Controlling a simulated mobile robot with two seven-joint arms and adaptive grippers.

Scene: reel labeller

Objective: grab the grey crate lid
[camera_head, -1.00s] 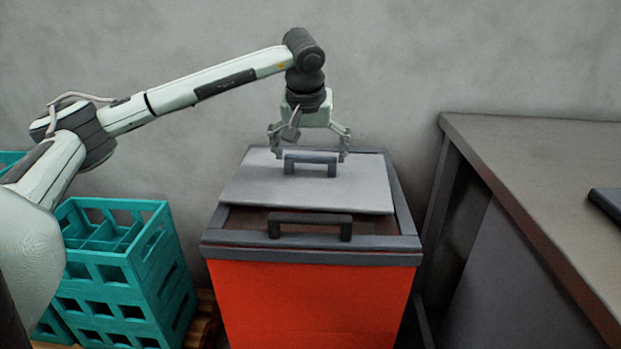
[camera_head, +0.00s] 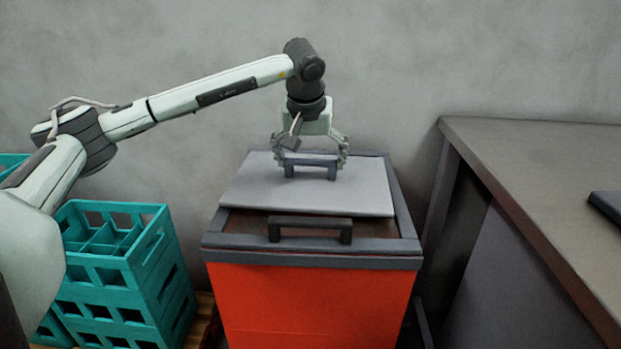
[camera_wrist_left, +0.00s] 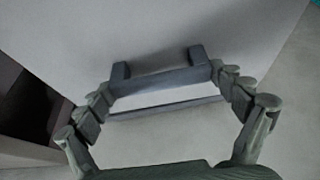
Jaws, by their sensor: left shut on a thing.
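The grey crate lid (camera_head: 250,192) lies slightly askew over the top of the red crate (camera_head: 310,300). A dark opening shows along its near edge. The lid's dark handle (camera_head: 312,162) stands toward its far side and also shows in the left wrist view (camera_wrist_left: 165,78). My left gripper (camera_head: 311,166) points down at this handle, with one finger at each end of the bar. It is shut on the lid handle. The lid appears to rest on the crate. My right gripper is not in view.
A second dark handle (camera_head: 310,221) is at the crate's near side. Teal bottle crates (camera_head: 120,280) stand at the left on a wooden pallet. A grey-brown table (camera_head: 540,170) is at the right, with a dark flat object (camera_head: 607,202) on it. A wall stands close behind.

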